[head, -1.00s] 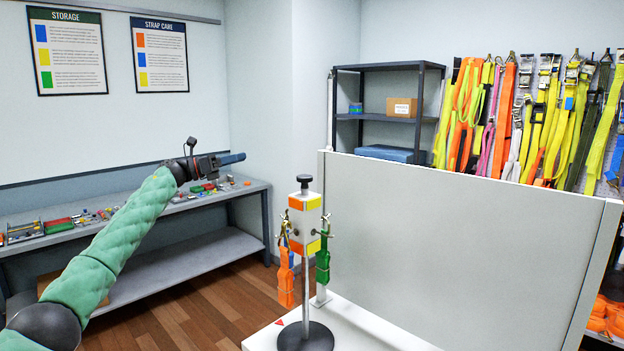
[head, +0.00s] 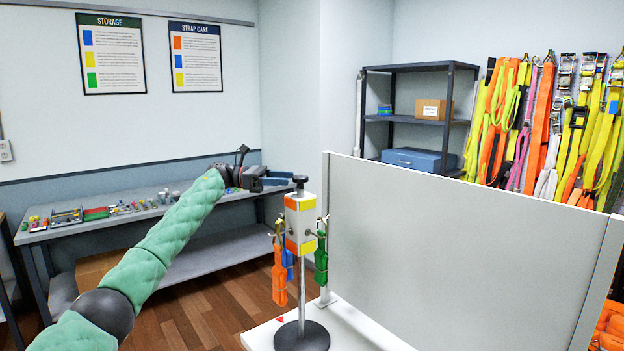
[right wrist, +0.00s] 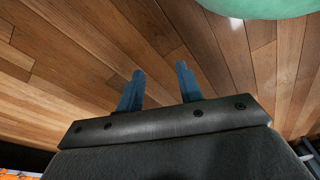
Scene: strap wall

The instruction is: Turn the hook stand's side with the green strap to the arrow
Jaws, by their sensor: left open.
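The hook stand (head: 301,222) stands upright on a white table, with a round dark base, a thin post, a block with orange, yellow and white patches, and a black knob on top. An orange strap (head: 279,276) hangs at its left, a blue strap (head: 288,262) shows behind, and the green strap (head: 321,258) hangs at its right. The red arrow (head: 280,320) lies on the table, left of the base. My left gripper (head: 278,181) is open, just left of the knob, apart from it in the picture. My right gripper (right wrist: 159,88) is open and empty above the wooden floor.
A grey upright panel (head: 455,250) stands right of the hook stand. A workbench (head: 140,222) with small parts runs along the left wall. A shelf (head: 420,122) and a wall of hanging straps (head: 545,130) are behind.

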